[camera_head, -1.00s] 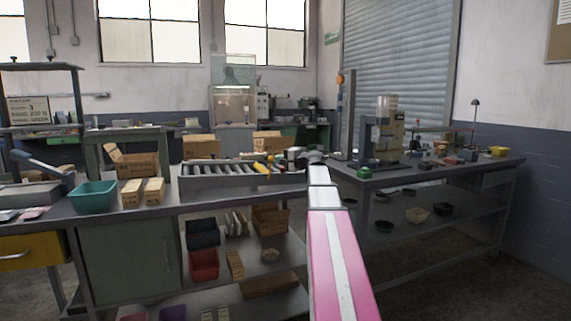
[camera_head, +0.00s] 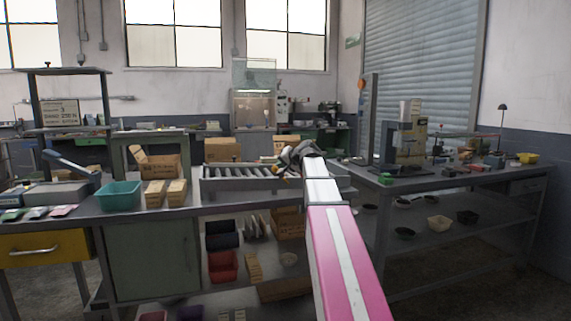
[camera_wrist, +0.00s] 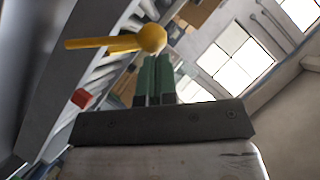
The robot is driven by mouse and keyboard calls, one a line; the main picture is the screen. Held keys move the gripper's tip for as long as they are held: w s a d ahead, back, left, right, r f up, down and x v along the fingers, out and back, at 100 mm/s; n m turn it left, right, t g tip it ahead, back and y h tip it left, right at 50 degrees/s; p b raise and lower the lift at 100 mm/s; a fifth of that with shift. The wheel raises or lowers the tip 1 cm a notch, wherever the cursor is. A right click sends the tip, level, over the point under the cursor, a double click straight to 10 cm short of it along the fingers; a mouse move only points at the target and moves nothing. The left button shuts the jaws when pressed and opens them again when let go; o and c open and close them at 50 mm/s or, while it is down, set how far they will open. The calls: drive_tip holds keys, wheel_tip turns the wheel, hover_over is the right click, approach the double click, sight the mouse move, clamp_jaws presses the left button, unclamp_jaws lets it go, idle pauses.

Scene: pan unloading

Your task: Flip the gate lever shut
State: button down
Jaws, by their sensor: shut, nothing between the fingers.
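The yellow gate lever (camera_wrist: 95,43) shows in the wrist view as a rod ending in a round ball knob (camera_wrist: 152,38). My gripper (camera_wrist: 155,62) has its green fingers together, with nothing between them. The fingertips overlap the lower edge of the knob in the wrist view; I cannot tell whether they touch it. In the head view my gripper (camera_head: 290,154) is over the right part of the roller conveyor (camera_head: 235,187), and the arm and gripper hide most of the lever there.
The conveyor stands on a workbench with a teal bin (camera_head: 119,197) and small cardboard boxes at its left. A cardboard box (camera_head: 223,150) stands behind the conveyor. A second table with a machine (camera_head: 405,140) is at the right. A small red block (camera_wrist: 82,98) shows in the wrist view.

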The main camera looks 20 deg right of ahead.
drive_tip(key=shift+a+f, duration=0.1)
drive_tip(key=shift+a, duration=0.2)
drive_tip(key=shift+a, duration=0.1)
idle(0.3)
